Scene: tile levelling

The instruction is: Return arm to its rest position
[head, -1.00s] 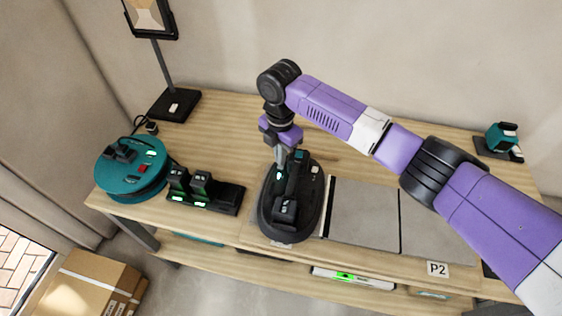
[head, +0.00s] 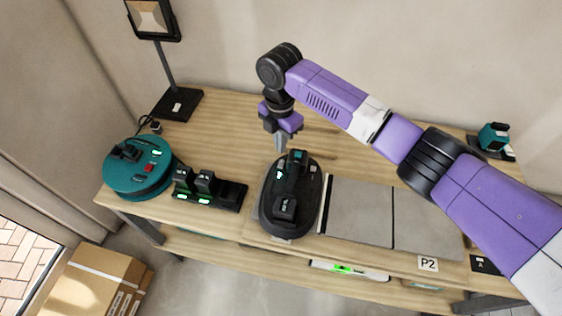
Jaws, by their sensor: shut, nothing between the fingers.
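My gripper (head: 280,146) points down, shut and empty, just above and behind the dark oval machine (head: 268,212) on the workbench. I see a small gap between the fingertips and the machine's top. The machine has a teal and black handle (head: 292,172) and a black battery pack (head: 284,208) at its front. My purple arm reaches in from the right, bent at the elbow above the bench.
A teal round device (head: 136,180) and a charger (head: 228,196) with two batteries stand left. A work lamp (head: 172,104) stands at the back left. A teal tool (head: 494,137) sits at the back right. Cardboard boxes (head: 95,280) are on the floor. The bench's back middle is clear.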

